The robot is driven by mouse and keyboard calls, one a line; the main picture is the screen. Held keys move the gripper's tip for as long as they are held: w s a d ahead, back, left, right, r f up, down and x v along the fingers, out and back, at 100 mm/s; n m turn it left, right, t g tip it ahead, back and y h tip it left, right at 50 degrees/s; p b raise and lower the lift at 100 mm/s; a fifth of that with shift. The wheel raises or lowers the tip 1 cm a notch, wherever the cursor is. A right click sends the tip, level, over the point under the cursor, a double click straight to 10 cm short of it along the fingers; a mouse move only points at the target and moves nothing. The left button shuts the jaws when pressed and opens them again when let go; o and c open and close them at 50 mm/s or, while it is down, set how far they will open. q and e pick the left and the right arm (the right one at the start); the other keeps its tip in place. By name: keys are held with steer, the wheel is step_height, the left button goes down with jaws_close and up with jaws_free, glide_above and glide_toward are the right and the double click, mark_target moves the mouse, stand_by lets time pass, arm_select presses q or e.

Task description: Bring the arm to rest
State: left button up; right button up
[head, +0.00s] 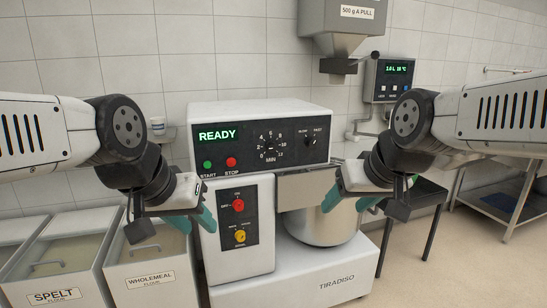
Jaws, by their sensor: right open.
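My left arm comes in from the left, and its gripper (172,224) hangs in front of the mixer's left side, above the wholemeal flour bin. Its teal fingers show only partly, and I cannot tell how far apart they are. My right arm comes in from the right, and its gripper (360,204) is in front of the steel mixing bowl (318,226). Its fingers are open, and I see nothing held in them. The white mixer (240,228) stands between the two grippers, with a green READY on its panel (262,150).
Flour bins labelled spelt (54,294) and wholemeal (150,281) stand at the lower left. A steel hopper (343,42) and a water meter box (391,80) hang on the tiled wall. A dark stand (425,192) and a steel table (507,205) are at the right. Floor at the lower right is clear.

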steer(key=shift+m+g, duration=0.4)
steer(key=shift+m, duration=0.1)
steer(key=s, duration=0.2)
steer(key=s+f, duration=0.1)
steer(key=s, duration=0.2)
steer(key=shift+a+f, duration=0.15)
stand_by(1.0)
